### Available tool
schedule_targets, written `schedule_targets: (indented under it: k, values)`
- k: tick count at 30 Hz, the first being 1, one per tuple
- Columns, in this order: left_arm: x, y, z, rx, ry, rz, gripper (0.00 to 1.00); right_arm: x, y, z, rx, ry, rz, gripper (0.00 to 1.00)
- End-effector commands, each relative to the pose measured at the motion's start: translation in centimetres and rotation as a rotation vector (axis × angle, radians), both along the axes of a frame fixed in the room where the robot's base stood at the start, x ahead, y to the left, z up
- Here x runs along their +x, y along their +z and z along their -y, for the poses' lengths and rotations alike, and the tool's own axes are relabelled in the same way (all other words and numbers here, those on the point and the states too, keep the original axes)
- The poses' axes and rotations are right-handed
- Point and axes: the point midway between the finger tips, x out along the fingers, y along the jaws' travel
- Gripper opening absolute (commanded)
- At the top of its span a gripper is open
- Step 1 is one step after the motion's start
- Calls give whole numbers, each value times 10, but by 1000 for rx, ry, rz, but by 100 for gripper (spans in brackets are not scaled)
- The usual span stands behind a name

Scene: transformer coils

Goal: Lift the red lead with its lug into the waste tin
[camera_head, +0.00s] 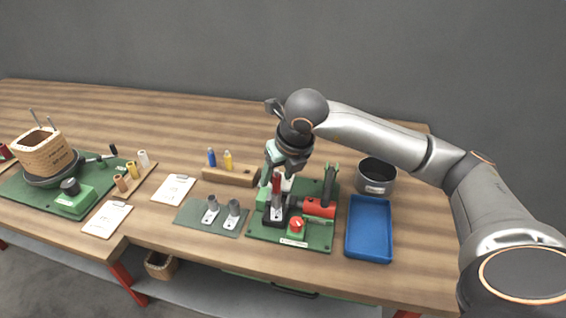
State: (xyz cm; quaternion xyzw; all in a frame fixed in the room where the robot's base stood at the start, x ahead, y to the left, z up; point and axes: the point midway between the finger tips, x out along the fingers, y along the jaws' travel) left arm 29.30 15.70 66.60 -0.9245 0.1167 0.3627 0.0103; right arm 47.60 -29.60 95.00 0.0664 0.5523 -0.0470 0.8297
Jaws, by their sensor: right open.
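The red lead (276,183) stands upright on the green fixture board, with its silver lug (277,211) at the lower end. My right gripper (281,174) points down at the lead's upper end, its jaws open. I cannot tell whether the jaws are around the lead or just behind it; the gripper and wrist hide part of that spot. The waste tin, a round grey metal pot (376,187), stands at the back right of the board and looks empty as far as I can see. My left gripper is not in view.
The green board (325,243) also carries a red clamp (319,208) with a green upright and a red knob (296,224). A blue tray (369,229) lies right of it. Left are a green mat with two lugs (222,220) and a wooden bottle holder (225,177).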

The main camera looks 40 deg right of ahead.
Motion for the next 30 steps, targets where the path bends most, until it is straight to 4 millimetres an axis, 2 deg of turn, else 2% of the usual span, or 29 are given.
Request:
schedule_targets:
  k: [6,14,30]
  values:
    - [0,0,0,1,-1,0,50,6,-13,0,0,0,1,58]
    - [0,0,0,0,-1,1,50,6,-14,0,0,0,1,58]
    - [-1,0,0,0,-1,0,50,6,-14,0,0,0,1,0]
